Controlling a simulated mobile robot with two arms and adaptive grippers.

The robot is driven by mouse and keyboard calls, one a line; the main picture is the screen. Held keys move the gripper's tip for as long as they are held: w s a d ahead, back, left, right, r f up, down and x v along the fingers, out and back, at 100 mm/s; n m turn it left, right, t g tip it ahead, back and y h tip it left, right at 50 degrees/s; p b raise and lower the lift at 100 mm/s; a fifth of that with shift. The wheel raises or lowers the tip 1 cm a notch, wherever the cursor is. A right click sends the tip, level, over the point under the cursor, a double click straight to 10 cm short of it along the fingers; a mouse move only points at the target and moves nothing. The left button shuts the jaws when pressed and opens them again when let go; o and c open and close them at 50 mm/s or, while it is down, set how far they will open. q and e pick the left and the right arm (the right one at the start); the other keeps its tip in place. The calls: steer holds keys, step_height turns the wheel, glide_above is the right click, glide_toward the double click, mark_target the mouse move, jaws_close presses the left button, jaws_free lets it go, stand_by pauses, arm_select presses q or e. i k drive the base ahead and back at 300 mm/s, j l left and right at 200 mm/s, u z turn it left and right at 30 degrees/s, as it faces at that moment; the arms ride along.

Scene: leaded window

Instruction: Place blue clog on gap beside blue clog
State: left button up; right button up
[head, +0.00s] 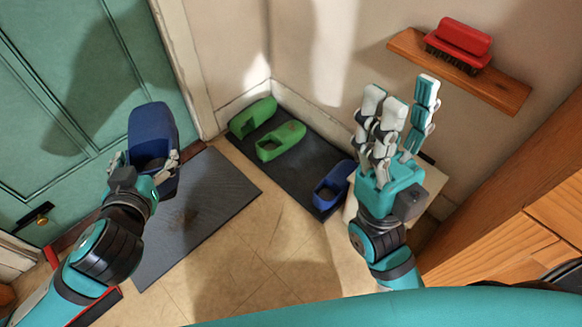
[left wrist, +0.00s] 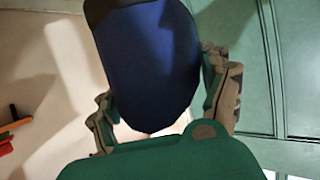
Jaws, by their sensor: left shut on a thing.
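A blue clog (head: 152,130) is held in my left gripper (head: 150,172), raised in front of the green door at the left. In the left wrist view the clog (left wrist: 147,65) fills the space between the fingers of the left gripper (left wrist: 165,100). Another blue clog (head: 331,186) rests at the right end of a dark mat (head: 306,161) along the wall. Two green clogs, one (head: 253,117) at the far end and one (head: 280,141) nearer, rest on the same mat. Bare mat lies between the nearer green clog and the blue one. My right gripper (head: 399,105) is open and empty, fingers pointing up.
A grey doormat (head: 195,213) lies before the green door (head: 60,80). A wooden shelf (head: 500,88) with a red brush (head: 462,42) is on the wall at right. A wooden cabinet (head: 540,245) stands at the right. The tiled floor (head: 240,245) between the mats is clear.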

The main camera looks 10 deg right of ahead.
mark_target(309, 173)
steer(key=k+z, duration=0.2)
steer(key=z, duration=0.3)
steer(key=k+l+z, duration=0.15)
steer(key=z, duration=0.3)
steer(key=i+j+z, duration=0.15)
steer(key=j+z, duration=0.25)
steer(key=j, duration=0.4)
steer(key=j+z, duration=0.45)
steer(key=j, duration=0.85)
